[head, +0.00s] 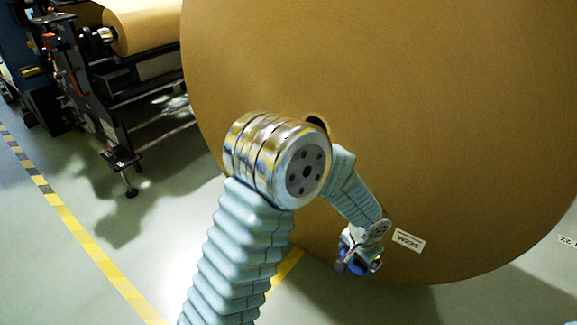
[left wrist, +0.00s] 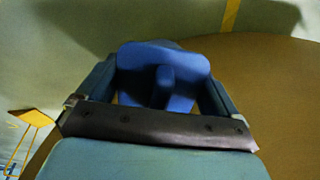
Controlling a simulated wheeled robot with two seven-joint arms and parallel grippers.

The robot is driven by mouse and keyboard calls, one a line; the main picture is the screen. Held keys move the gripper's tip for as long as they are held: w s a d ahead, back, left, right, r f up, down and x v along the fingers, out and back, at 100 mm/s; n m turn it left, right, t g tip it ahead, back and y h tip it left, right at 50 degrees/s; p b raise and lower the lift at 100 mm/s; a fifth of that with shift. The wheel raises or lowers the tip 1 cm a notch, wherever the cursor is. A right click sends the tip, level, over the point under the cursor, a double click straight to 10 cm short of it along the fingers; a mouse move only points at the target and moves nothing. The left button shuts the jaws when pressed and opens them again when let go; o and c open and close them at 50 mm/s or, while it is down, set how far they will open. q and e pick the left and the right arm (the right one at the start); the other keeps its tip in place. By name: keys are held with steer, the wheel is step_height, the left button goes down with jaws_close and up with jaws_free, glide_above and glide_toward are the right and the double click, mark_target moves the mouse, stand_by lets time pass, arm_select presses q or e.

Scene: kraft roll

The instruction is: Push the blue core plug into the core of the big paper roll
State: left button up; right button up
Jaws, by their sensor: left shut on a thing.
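The big brown paper roll (head: 460,130) stands on end face toward me and fills much of the head view. Its dark core hole (head: 317,122) is mostly hidden behind my left arm's metal joint. My left gripper (head: 355,268) is low in front of the roll's lower face, left of a white label. It is shut on the blue core plug (head: 364,269), which shows only in part there. In the left wrist view the blue plug (left wrist: 185,65) sits between the two fingers, with the roll's brown face (left wrist: 275,90) beside it. My right gripper is not in view.
A dark machine (head: 65,80) with a smaller paper roll (head: 145,25) stands at the upper left. A yellow floor line (head: 95,250) runs along the left. The white label (head: 409,240) is on the roll's face. Open floor (head: 130,215) lies left of my arm.

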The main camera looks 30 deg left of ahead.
arm_select(q)
steer(key=w+d+f+m+b, duration=0.1)
steer(key=w+d+f+m+t+b, duration=0.1)
steer(key=w, duration=0.1)
steer(key=shift+w+d+f+t, duration=0.1)
steer(key=shift+d+f+t, duration=0.1)
steer(key=shift+d+t, duration=0.15)
steer(key=w+a+m+t+h+b, duration=0.2)
steer(key=w+a+t+b, duration=0.15)
steer(key=w+b, duration=0.3)
steer(key=w+a+r+n+t+b, duration=0.1)
steer(key=w+a+r+t+b, duration=0.1)
steer(key=a+r+t+b, duration=0.5)
steer(key=s+a+r+t+p, duration=0.1)
steer(key=s+a+r+t, duration=0.15)
steer(key=a+r, duration=0.6)
steer(key=s+a+r+t+p, duration=0.15)
steer(key=s+a+r, duration=0.35)
steer(key=a, duration=0.6)
steer(key=w+d+r, duration=0.1)
steer(key=w, duration=0.7)
steer(key=shift+w, duration=0.15)
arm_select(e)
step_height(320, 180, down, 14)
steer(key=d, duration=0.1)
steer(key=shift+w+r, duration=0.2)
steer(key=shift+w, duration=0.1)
